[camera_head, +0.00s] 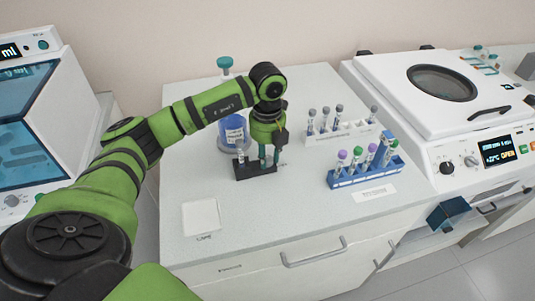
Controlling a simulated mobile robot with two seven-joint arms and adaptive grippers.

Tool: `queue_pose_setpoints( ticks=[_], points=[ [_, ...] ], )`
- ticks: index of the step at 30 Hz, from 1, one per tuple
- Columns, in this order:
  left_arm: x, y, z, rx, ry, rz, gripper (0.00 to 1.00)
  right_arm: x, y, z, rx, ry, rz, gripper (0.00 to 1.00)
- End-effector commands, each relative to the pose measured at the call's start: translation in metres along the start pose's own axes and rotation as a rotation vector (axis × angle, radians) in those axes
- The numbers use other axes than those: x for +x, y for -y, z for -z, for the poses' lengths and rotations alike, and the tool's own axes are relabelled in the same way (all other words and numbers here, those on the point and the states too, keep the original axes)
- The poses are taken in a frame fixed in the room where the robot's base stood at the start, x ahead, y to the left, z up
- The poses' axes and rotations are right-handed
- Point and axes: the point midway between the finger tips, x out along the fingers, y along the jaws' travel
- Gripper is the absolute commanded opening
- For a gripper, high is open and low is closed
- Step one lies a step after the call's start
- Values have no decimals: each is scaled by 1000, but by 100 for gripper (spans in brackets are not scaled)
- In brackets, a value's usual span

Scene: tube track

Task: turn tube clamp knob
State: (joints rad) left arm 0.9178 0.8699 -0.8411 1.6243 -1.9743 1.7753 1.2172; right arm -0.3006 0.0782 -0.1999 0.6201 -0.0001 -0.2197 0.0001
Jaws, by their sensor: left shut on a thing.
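A small black block (255,169) stands on the white bench top (300,215), with a clear tube (240,157) upright at its left end. My left gripper (269,148) points down over the right part of this block. It is shut on a slim teal upright piece (262,153) at the block. I cannot tell whether this piece is the clamp knob or a tube, since the gripper and wrist hide its upper part. My right gripper is not in view.
A blue container (234,132) stands close behind the block. A white rack (340,134) and a blue rack (366,175) with several capped tubes are to the right. A white square pad (201,217) lies front left. A centrifuge-like machine (470,157) is at right. The front bench middle is clear.

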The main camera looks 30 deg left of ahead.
Motion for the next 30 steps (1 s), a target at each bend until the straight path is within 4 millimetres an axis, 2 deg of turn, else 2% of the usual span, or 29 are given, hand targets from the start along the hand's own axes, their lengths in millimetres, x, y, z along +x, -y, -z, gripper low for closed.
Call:
queue_pose_setpoints(
  ticks=[1, 8, 9, 10, 11, 23, 26, 30],
  points=[
    [5, -1, 5, 5, -16, -9, 0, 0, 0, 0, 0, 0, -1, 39],
    [5, 0, 5, 6, -17, -9, 0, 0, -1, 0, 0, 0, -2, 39],
    [5, 0, 5, 6, -17, -9, 35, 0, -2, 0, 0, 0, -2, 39],
    [5, 0, 5, 6, -17, -9, 47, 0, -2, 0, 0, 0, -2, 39],
    [5, 0, 5, 6, -17, -8, 54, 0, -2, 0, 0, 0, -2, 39],
    [-3, 1, 2, 3, -5, 0, 54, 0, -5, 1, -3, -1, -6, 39],
    [-15, 1, 1, 2, -4, 1, 54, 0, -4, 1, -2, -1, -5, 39],
    [-45, 1, 1, 2, -2, 2, 54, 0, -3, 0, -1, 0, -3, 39]
  ],
)
